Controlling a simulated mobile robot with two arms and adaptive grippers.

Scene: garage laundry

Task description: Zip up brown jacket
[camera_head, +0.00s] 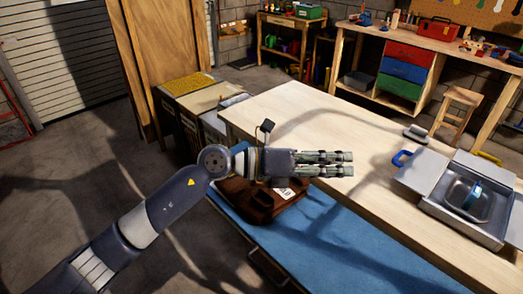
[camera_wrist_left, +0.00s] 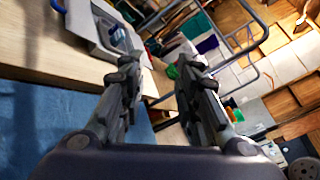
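The brown jacket (camera_head: 262,203) lies bunched or folded on a blue surface (camera_head: 345,245) beside the light wood table. A white label or tag (camera_head: 284,194) shows at its right side. My left gripper (camera_head: 349,163) reaches across above the jacket, and its fingers extend past the jacket's right side. Its two fingers are apart and nothing shows between them; this is clear in the left wrist view (camera_wrist_left: 157,68). My left arm and gripper hide the upper part of the jacket. I cannot make out the zipper. My right gripper is not in view.
The wood table (camera_head: 300,110) runs behind the blue surface. A stool (camera_head: 460,108) and a workbench stand behind. Grey floor lies at left.

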